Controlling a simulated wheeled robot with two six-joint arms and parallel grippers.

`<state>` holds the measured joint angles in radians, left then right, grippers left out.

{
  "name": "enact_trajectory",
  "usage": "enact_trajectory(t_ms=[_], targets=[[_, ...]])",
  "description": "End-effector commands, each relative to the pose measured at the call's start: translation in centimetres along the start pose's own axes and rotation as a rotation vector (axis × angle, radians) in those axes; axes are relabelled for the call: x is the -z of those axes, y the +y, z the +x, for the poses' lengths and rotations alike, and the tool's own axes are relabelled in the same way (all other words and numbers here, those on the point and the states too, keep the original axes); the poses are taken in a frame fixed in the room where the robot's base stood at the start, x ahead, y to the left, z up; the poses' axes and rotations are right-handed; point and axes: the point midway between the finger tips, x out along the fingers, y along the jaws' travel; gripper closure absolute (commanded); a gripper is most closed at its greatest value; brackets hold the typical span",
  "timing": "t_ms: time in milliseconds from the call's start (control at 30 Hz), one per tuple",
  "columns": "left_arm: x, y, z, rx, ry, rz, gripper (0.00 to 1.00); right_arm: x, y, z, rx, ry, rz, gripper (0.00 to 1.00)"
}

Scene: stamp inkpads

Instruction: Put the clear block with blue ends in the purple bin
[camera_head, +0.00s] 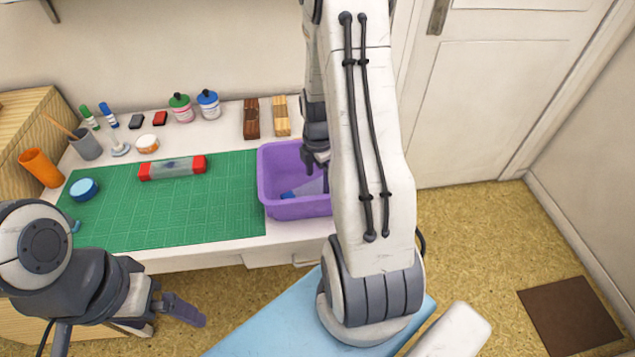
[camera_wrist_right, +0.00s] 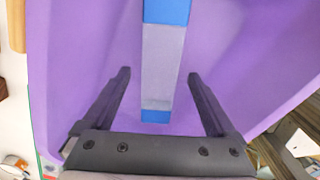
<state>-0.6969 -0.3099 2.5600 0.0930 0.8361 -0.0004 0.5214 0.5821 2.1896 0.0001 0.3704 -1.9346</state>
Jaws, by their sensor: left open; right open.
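The clear block with blue ends (camera_wrist_right: 162,60) lies inside the purple bin (camera_wrist_right: 240,60), seen from above in the right wrist view. In the head view, part of the block (camera_head: 288,195) shows on the floor of the purple bin (camera_head: 283,210). My right gripper (camera_head: 313,165) is over the bin and open. In the right wrist view, the block lies below and between the fingers of my right gripper (camera_wrist_right: 158,74), with gaps on both sides. My left gripper (camera_head: 188,314) is open and empty, off the table's front edge at lower left. My right arm hides the bin's right side.
A clear block with red ends (camera_head: 173,168) lies on the green mat (camera_head: 210,218). Much of the mat is bare.

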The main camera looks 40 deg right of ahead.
Motion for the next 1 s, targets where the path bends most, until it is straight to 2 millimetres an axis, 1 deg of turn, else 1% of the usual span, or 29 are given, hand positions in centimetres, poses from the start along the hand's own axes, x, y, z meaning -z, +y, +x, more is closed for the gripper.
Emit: enact_trajectory(t_ms=[33, 200, 300, 433, 500, 633, 900, 1000], targets=[[0.0, 0.0, -0.1, 0.0, 0.0, 0.0, 0.03, -0.1, 0.1, -1.3, -0.006, -0.002, 0.0, 0.08], [0.0, 0.0, -0.3, 0.0, 0.0, 0.0, 0.03, -0.1, 0.1, -5.1, -0.007, -0.003, 0.0, 0.08], [0.0, 0.0, -0.4, 0.0, 0.0, 0.0, 0.03, -0.1, 0.1, -7.0, -0.007, -0.003, 0.0, 0.08], [0.0, 0.0, -0.5, 0.0, 0.0, 0.0, 0.03, 0.0, 0.1, -8.8, -0.003, -0.001, 0.0, 0.08], [0.0, 0.0, -0.5, 0.0, 0.0, 0.0, 0.03, 0.0, 0.1, -9.4, -0.002, -0.001, 0.0, 0.08], [0.0, 0.0, -0.6, 0.0, 0.0, 0.0, 0.03, 0.0, 0.0, -9.9, -0.001, -0.001, 0.0, 0.08], [0.0, 0.0, -0.5, 0.0, 0.0, 0.0, 0.03, 0.0, 0.0, -9.9, 0.0, 0.0, 0.0, 0.08], [0.0, 0.0, -0.5, 0.0, 0.0, 0.0, 0.03, 0.0, 0.0, -9.6, 0.001, 0.0, 0.0, 0.08]])
